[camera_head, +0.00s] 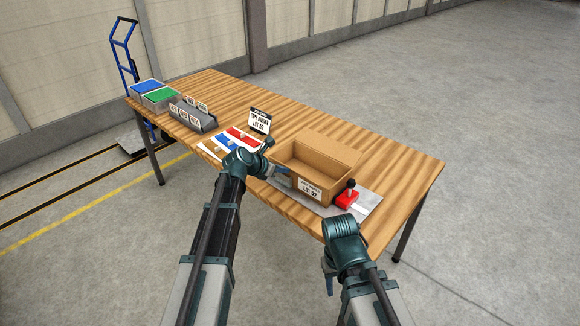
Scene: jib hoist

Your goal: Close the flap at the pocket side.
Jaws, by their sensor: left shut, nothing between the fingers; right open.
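An open brown carton (308,185) stands on a grey plate on the table, its inside showing empty. One flap or raised panel (332,149) stands up along its far side. A white label (311,188) marked LOT 52 is on its near face. I cannot make out which side is the pocket side. My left gripper (279,173) is shut and empty beside the carton's left end; whether it touches is unclear. My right gripper (329,272) is open, low in front of the table, its fingers mostly hidden by my wrist.
A red block with a black knob (347,195) stands at the carton's right on the grey plate (366,202). A sign (260,121), coloured cards (222,141), a grey card tray (193,117) and blue and green bins (159,96) lie left. The table's right end (412,172) is clear.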

